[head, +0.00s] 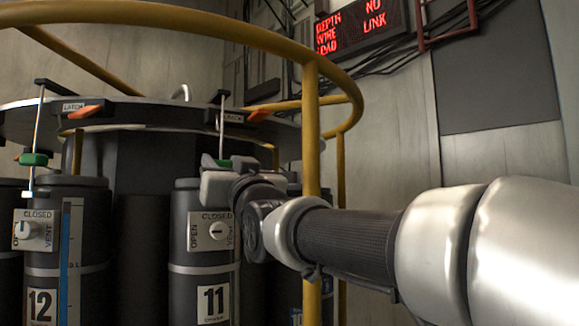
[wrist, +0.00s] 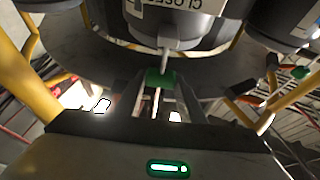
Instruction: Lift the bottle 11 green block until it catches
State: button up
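Bottle 11 (head: 185,215) is a dark cylinder with a "11" label and a CLOSED/VENT/OPEN dial plate. Its green block (head: 209,161) sits low on a thin rod above the bottle's top, under the orange LATCH lever (head: 258,116). My gripper (head: 215,180) reaches in from the right and partly hides the block. In the wrist view the green block (wrist: 158,77) lies between the two fingertips of my gripper (wrist: 159,82), with no clear gap on either side. The lower rod and exact finger contact are partly hidden.
A yellow guard rail (head: 250,45) curves around the rosette, with an upright (head: 311,150) close to my arm. Bottle 12 (head: 80,195) stands to the left with its own green block (head: 33,159). A red-lettered display (head: 355,35) hangs on the wall.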

jog(key=c, duration=0.4)
jog(key=shift+o, duration=0.2)
notch_tip(320, 180, up, 10)
jog(key=p, duration=0.5)
jog(key=shift+f+p, duration=0.25)
jog(key=shift+p, duration=0.05)
dwell(0.3)
jog(key=o, duration=1.3)
jog(key=shift+f, duration=0.1)
jog(key=shift+c, duration=0.2)
jog(key=shift+f, duration=0.1)
